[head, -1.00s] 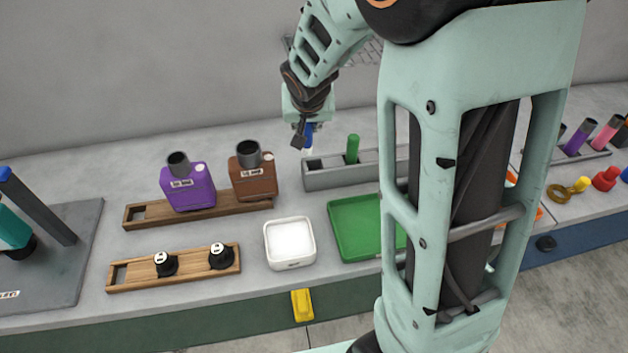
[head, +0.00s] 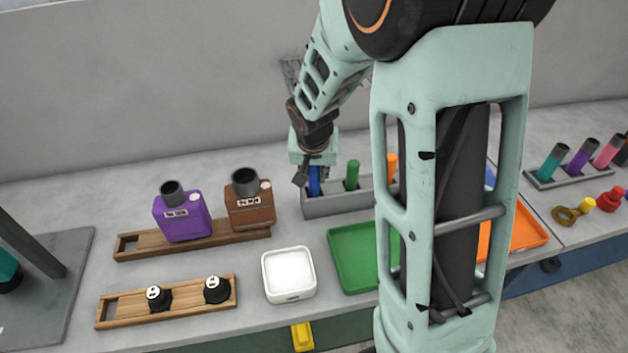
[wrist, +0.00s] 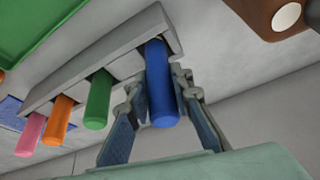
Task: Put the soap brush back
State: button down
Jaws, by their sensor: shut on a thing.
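The soap brush, of which a blue handle (head: 314,183) shows, stands upright at the left end of the grey holder (head: 340,203). In the wrist view the blue handle (wrist: 160,90) meets the end slot of the holder (wrist: 110,62); its lower part is hidden there. My gripper (wrist: 157,88) is shut on this handle, one finger on each side. In the head view my gripper (head: 313,172) is just above the holder's left end. I cannot tell whether the brush rests on the slot's bottom.
Green (head: 352,174) and orange (head: 391,166) handles stand in the same holder; a pink one (wrist: 32,135) shows too. Brown (head: 250,203) and purple (head: 183,214) bottles stand left. A white dish (head: 289,274) and green tray (head: 352,257) lie in front.

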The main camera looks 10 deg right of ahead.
jog(key=shift+f, duration=1.1)
jog(key=shift+f, duration=0.15)
jog(key=c, duration=1.7)
grip_release()
jog(key=shift+r, duration=0.55)
jog(key=v, duration=1.1)
jog(key=shift+s+r, duration=0.1)
jog(key=shift+s, duration=0.05)
